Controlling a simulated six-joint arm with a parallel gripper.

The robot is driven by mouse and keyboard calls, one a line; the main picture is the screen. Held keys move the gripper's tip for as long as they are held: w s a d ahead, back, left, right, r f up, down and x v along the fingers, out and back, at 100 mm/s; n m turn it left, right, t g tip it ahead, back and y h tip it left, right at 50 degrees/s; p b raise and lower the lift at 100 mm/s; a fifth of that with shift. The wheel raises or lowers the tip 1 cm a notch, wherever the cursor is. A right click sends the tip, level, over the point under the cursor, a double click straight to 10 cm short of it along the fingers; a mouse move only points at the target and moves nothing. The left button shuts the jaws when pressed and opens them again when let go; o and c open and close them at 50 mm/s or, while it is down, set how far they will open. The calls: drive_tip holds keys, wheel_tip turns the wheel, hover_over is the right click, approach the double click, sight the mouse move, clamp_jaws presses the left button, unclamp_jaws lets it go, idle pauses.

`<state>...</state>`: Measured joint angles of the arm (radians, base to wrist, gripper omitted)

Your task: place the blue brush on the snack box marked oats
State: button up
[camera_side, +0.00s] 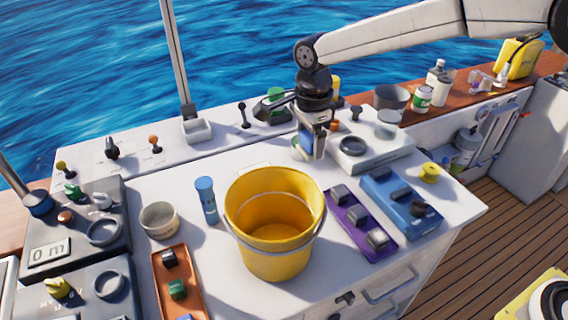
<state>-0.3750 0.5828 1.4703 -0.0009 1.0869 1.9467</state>
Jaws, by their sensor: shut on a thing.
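My gripper (316,153) points down above the back of the white worktop, behind the yellow bucket. It is shut on a small blue thing (304,141), mostly hidden by the fingers. I cannot tell for sure that this is the blue brush. A blue cylinder (206,200) stands upright left of the bucket. I can read no oats mark anywhere. Long boxes with small blocks on them lie on the worktop: a purple one (344,215) and a blue one (397,212) to the right, and an orange one (164,289) at front left.
The large yellow bucket (270,245) fills the worktop's middle. A grey bowl (160,220) stands left of it. A pale panel with a dark ring (353,146) is just right of my gripper. Dark instrument panels (75,240) occupy the left. Bare worktop (160,185) shows at back left.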

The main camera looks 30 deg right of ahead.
drive_tip(key=shift+w+a+f, duration=0.65)
drive_tip(key=shift+w+f, duration=0.9)
drive_tip(key=shift+w, duration=0.55)
drive_tip(key=shift+w+a+f, duration=0.65)
drive_tip(key=shift+w+f, duration=0.85)
drive_tip(key=shift+w, duration=0.6)
drive_tip(key=shift+w+a+f, duration=0.65)
drive_tip(key=shift+w+f, duration=0.9)
drive_tip(key=shift+w, duration=0.55)
drive_tip(key=shift+w+f, duration=0.1)
drive_tip(key=shift+f, duration=0.05)
drive_tip(key=shift+a+f, duration=0.1)
drive_tip(key=shift+f, duration=0.1)
drive_tip(key=shift+w+f, duration=0.1)
drive_tip(key=shift+f, duration=1.4)
drive_tip(key=shift+f, duration=0.15)
drive_tip(key=o, duration=1.2)
drive_tip(key=shift+c, duration=0.2)
